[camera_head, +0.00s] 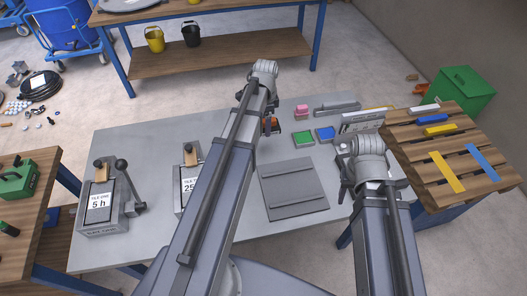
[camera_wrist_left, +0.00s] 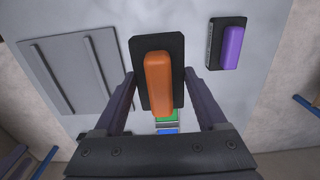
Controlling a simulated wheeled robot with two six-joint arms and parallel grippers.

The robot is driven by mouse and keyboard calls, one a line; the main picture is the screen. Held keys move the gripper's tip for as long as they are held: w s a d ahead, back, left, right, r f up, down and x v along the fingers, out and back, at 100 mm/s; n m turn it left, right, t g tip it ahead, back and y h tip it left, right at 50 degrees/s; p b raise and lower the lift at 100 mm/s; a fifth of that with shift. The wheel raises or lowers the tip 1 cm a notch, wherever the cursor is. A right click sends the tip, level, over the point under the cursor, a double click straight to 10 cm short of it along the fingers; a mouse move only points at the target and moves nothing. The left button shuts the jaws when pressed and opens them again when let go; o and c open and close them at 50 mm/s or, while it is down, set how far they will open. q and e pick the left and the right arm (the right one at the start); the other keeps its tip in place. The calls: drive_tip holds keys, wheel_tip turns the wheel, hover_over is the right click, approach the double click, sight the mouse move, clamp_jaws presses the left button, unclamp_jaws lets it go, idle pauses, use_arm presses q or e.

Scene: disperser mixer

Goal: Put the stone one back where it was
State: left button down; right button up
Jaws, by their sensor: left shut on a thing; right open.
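My left gripper (camera_head: 267,119) reaches over the grey table and is shut on an orange-handled block with a dark flat base (camera_wrist_left: 158,85). In the left wrist view the fingers stand on either side of the base. In the head view the block's orange part (camera_head: 274,125) shows beside the gripper, partly hidden by it. I cannot tell from the pictures whether the block touches the table. My right gripper (camera_head: 346,187) is open and empty at the table's right side, partly hidden by its arm. I cannot tell which thing is the stone one.
A grey ridged board (camera_head: 292,190) lies near the table's middle. Green (camera_head: 303,138) and blue (camera_head: 325,134) pads and a pink block (camera_head: 302,111) lie beyond it. A purple block (camera_wrist_left: 233,46) lies on a dark base. Two lever boxes, one here (camera_head: 101,216), stand left. A slatted wooden rack (camera_head: 470,160) stands right.

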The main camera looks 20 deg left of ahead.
sight(264, 148)
use_arm(q)
drive_tip(key=shift+a+f, duration=0.1)
drive_tip(key=shift+a, duration=0.15)
wheel_tip(264, 148, down, 10)
drive_tip(key=b, duration=1)
drive_tip(key=shift+f, duration=0.1)
use_arm(e)
wheel_tip(264, 148, down, 10)
drive_tip(key=shift+f, duration=0.2)
drive_tip(key=shift+r, duration=0.15)
use_arm(q)
unclamp_jaws()
use_arm(e)
drive_tip(key=shift+d, duration=0.1)
